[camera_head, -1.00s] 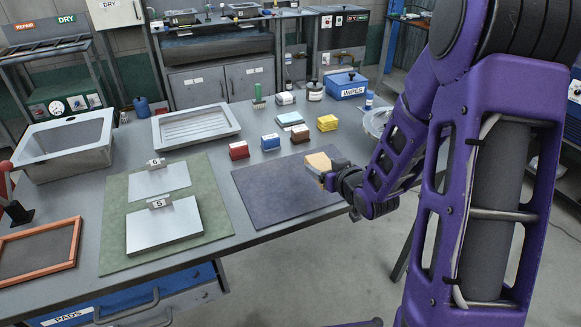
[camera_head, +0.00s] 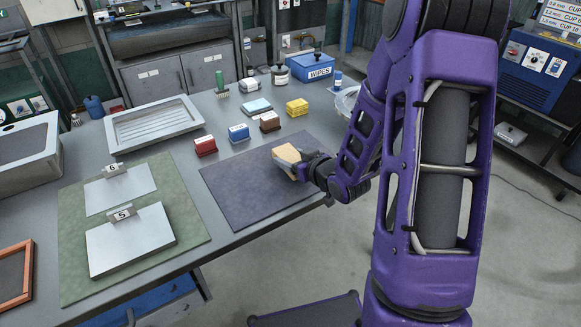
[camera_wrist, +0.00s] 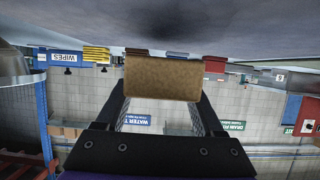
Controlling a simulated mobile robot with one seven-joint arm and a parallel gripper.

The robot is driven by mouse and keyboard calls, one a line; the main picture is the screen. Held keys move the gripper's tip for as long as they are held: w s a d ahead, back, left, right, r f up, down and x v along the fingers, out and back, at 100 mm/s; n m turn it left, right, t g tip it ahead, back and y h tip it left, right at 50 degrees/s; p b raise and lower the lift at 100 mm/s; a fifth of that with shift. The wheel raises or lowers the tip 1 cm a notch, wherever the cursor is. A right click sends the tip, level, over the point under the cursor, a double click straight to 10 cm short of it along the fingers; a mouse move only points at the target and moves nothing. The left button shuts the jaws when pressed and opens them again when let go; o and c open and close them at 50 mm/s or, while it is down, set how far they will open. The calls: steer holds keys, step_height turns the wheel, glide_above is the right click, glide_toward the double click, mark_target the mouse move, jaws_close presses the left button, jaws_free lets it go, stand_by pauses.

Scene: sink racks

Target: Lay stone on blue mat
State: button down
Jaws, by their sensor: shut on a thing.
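The stone, a tan block (camera_head: 287,153), is held in my gripper (camera_head: 298,163) at the right part of the dark blue mat (camera_head: 243,188). In the wrist view the stone shows as a brown block (camera_wrist: 162,78) between my gripper's two fingers (camera_wrist: 162,90). The fingers are shut on it. The mat lies flat and bare on the bench, and its dark surface fills the top of the wrist view (camera_wrist: 160,22). I cannot tell whether the stone touches the mat.
Red (camera_head: 205,146), blue (camera_head: 239,133), brown (camera_head: 269,122) and yellow (camera_head: 297,107) blocks stand behind the mat. A green mat (camera_head: 185,219) with metal plates (camera_head: 130,238) lies to the left. A white tray (camera_head: 153,124) and a wipes box (camera_head: 311,67) stand further back.

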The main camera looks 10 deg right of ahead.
steer(key=shift+f, duration=1.35)
steer(key=shift+f+b, duration=0.15)
steer(key=shift+b, duration=0.2)
jaws_free()
